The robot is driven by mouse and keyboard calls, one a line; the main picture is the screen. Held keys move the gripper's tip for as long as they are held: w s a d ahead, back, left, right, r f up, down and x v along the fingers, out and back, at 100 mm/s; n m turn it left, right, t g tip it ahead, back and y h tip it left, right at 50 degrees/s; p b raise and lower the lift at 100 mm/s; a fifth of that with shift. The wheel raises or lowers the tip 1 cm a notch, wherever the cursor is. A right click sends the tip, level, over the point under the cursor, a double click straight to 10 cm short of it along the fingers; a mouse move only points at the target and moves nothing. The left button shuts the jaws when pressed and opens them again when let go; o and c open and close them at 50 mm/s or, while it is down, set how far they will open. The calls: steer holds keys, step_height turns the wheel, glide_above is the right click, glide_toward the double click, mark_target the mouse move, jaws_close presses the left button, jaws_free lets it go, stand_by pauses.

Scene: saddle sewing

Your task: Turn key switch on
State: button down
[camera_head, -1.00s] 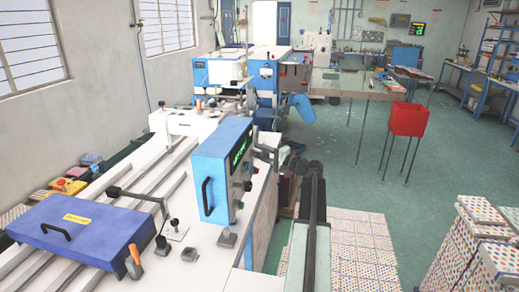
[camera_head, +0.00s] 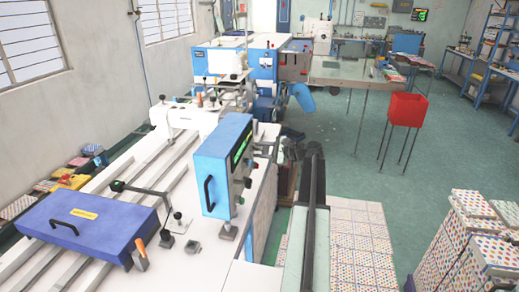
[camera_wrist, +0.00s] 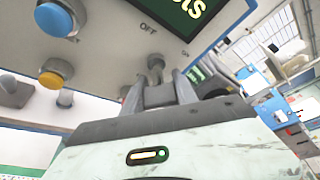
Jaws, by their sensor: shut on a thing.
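The key switch (camera_wrist: 155,66) is a small grey knob on the panel face in the wrist view, below the "OFF" mark; a second, partly cut mark sits to its right. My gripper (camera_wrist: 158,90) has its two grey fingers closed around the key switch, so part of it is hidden. In the head view the blue control box (camera_head: 216,160) stands on the white machine, with its green display and knobs facing right. My gripper (camera_head: 285,152) is small there, at the box's right side, and the key is too small to make out.
In the wrist view a blue button (camera_wrist: 54,19) and a yellow button (camera_wrist: 52,79) sit left of the key, and a dark display (camera_wrist: 185,12) is above. In the head view, patterned stacks (camera_head: 470,235) and a red bin (camera_head: 407,109) stand right; green floor between is open.

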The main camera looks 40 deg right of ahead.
steer(key=shift+s+f+m, duration=0.1)
steer(key=shift+f+m, duration=0.05)
steer(key=shift+m, duration=0.15)
stand_by(0.4)
steer(key=c, duration=1)
jaws_free()
steer(key=shift+o, duration=0.2)
steer(key=shift+s+d+r+p, duration=0.1)
steer(key=shift+s+r+p, duration=0.1)
steer(key=shift+s+p, duration=0.1)
steer(key=p+v, duration=0.1)
steer(key=v, duration=0.6)
steer(key=shift+p, duration=0.4)
steer(key=shift+f, duration=0.1)
